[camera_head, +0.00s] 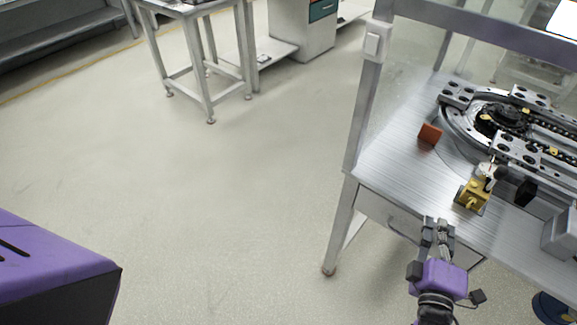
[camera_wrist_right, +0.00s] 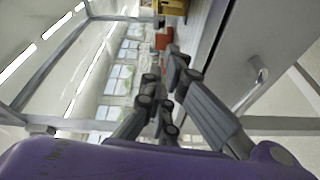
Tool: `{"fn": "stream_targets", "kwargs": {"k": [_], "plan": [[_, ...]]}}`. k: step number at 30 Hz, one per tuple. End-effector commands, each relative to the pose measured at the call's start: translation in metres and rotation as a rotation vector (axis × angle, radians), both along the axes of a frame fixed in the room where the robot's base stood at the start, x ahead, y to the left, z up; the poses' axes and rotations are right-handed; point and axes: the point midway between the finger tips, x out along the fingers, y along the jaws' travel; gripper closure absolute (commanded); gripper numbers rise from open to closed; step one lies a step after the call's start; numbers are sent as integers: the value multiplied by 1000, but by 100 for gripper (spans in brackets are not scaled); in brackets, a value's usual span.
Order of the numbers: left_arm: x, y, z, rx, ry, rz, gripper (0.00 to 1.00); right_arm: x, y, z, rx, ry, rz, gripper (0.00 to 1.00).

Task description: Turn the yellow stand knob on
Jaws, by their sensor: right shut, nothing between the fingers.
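The yellow stand (camera_head: 471,195) sits near the front edge of the metal workbench, with a small round yellow knob (camera_head: 471,204) on its front side. Part of the yellow stand (camera_wrist_right: 173,6) also shows at the top edge of the right wrist view. My right gripper (camera_head: 438,222) is shut and empty, in front of the bench edge and apart from the stand, below and left of it in the head view. Its fingers also show in the right wrist view (camera_wrist_right: 166,76). I cannot tell which way the knob is set. My left gripper is not in view.
The ring track (camera_head: 490,120) lies on the workbench (camera_head: 395,155) behind the stand. An orange block (camera_head: 430,134) stands left of it. A bench post (camera_head: 364,105) rises at the left corner. A drawer handle (camera_wrist_right: 254,88) sticks out below the bench top.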

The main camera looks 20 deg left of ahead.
Motion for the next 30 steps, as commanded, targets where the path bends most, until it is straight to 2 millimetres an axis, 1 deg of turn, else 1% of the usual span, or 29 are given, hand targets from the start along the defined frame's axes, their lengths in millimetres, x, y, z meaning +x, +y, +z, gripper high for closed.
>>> {"fn": "stream_targets", "kwargs": {"k": [3, 5, 8, 18, 20, 21, 24, 30], "plan": [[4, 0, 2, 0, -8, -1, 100, 7, 2, 6, -64, -24, 1, 100], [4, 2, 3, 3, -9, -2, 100, 12, 2, 8, -71, -28, 2, 100], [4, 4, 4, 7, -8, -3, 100, 25, 3, 9, -71, -28, 2, 100], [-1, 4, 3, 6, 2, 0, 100, 96, 5, 11, -67, -26, 2, 100], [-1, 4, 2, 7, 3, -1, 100, 108, 6, 11, -67, -26, 2, 100], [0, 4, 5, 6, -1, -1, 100, 104, -4, 9, -72, -22, 0, 100], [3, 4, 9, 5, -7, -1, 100, 98, -18, 9, -71, -25, 1, 100], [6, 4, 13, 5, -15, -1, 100, 94, -31, 7, -69, -25, 1, 100]]}}
